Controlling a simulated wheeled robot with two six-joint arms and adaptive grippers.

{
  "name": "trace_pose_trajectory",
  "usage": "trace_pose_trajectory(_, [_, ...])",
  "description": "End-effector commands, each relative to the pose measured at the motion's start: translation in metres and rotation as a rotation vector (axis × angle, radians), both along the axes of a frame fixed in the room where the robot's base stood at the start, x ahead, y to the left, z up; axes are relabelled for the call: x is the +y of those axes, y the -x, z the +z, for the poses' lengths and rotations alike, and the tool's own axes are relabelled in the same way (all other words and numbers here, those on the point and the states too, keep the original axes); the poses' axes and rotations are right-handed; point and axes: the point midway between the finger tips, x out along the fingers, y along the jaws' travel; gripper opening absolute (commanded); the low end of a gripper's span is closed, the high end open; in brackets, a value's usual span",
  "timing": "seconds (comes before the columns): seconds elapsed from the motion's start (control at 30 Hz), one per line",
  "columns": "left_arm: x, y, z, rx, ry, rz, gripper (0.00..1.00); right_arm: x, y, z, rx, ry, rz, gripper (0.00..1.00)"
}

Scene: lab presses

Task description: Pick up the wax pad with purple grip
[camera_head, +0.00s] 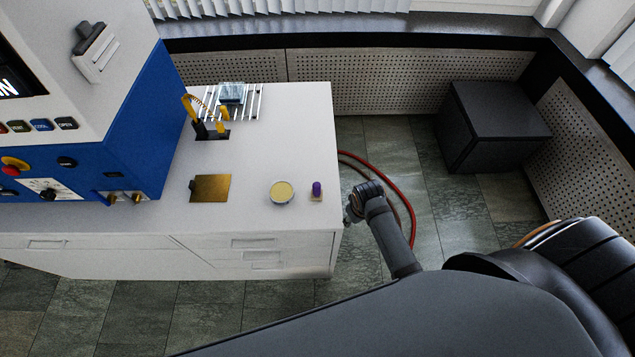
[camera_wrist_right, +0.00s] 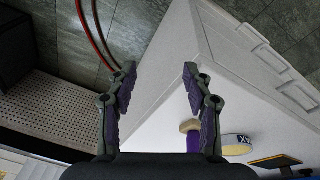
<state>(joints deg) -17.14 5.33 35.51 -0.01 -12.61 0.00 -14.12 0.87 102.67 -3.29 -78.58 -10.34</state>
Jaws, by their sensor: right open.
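The wax pad with purple grip (camera_head: 317,190) stands upright near the right edge of the white bench top, beside a round tin. In the right wrist view its purple grip (camera_wrist_right: 193,143) and tan pad show low in the picture, partly behind a finger. My right gripper (camera_head: 351,212) is just past the bench's right edge, to the right of and apart from the pad. In the right wrist view my right gripper (camera_wrist_right: 158,72) is open, with nothing between its fingers. My left gripper is not in view.
The bench top (camera_head: 265,140) also holds the tin of yellowish wax (camera_head: 282,193), a gold plate (camera_head: 212,187) and a slotted rack (camera_head: 245,103). A blue and white press (camera_head: 120,140) stands at left. A red hose (camera_head: 408,205) lies on the floor beside the bench.

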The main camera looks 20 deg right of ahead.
Motion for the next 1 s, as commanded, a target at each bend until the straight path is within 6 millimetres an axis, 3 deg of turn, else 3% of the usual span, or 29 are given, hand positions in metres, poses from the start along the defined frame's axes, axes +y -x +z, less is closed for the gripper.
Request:
trace_pose_trajectory(0.03, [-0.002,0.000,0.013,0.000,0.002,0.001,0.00,0.002,-0.007,0.031,-0.009,0.000,0.007,0.52])
trace_pose_trajectory(0.13, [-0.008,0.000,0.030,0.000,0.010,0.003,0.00,0.009,-0.022,0.088,-0.003,-0.002,0.037,0.52])
trace_pose_trajectory(0.2, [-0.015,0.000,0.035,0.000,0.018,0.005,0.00,0.019,-0.039,0.110,0.027,-0.007,0.084,0.52])
trace_pose_trajectory(0.4, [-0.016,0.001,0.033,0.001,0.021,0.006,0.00,0.051,-0.084,0.116,0.114,-0.025,0.231,0.52])
trace_pose_trajectory(0.6, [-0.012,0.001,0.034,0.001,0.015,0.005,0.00,0.080,-0.115,0.125,0.172,-0.035,0.362,0.52])
trace_pose_trajectory(0.8, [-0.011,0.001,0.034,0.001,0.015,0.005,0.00,0.086,-0.120,0.124,0.190,-0.034,0.396,0.52])
trace_pose_trajectory(1.0, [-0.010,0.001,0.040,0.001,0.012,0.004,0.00,0.086,-0.120,0.092,0.191,-0.034,0.395,0.52])
